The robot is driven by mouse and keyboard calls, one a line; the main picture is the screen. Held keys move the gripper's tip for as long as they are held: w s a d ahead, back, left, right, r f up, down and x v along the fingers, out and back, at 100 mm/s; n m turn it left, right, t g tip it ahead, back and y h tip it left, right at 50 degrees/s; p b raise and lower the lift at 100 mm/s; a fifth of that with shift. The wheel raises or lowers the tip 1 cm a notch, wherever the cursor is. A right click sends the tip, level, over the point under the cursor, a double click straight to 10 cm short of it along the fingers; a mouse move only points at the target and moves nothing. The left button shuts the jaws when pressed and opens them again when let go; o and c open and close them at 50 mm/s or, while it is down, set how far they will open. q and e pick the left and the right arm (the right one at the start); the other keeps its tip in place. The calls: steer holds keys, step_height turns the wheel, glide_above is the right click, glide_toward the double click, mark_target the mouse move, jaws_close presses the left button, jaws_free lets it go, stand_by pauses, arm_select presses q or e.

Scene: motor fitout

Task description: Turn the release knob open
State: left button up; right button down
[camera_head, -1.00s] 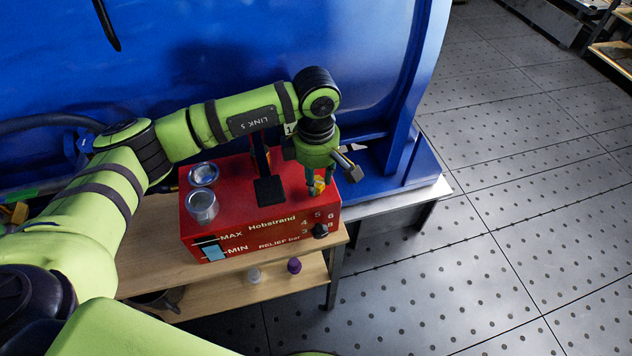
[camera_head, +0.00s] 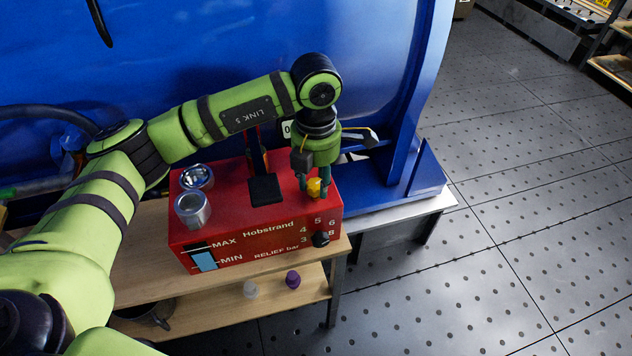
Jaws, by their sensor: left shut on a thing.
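The red pump box (camera_head: 215,235), marked Hobstrand with a RELIEF bar scale and MAX and MIN marks, stands on a wooden bench top. A small yellow knob (camera_head: 315,188), which looks like the release knob, is on its top near the right end. My left gripper (camera_head: 314,192) points down over it, with its fingers on either side, shut on the knob. The fingers partly hide the knob, so how far it is turned cannot be read. A black dial (camera_head: 320,239) is on the front face. My right gripper is not in view.
Two metal cylinders (camera_head: 192,209) and a black lever pad (camera_head: 265,189) are on top of the box. A big blue machine (camera_head: 250,50) rises close behind. A purple piece (camera_head: 293,279) and a white piece (camera_head: 250,289) are on the lower shelf. Open floor lies right.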

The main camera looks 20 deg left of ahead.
mark_target(316, 184)
arm_select(q)
steer(key=shift+s+f+n+b, duration=0.15)
steer(key=shift+n+b, duration=0.25)
steer(key=shift+n, duration=0.7)
steer(key=o, duration=1.1)
steer(key=shift+o, duration=0.2)
steer(key=shift+r, duration=0.3)
step_height(316, 184, up, 12)
steer(key=shift+f, duration=0.2)
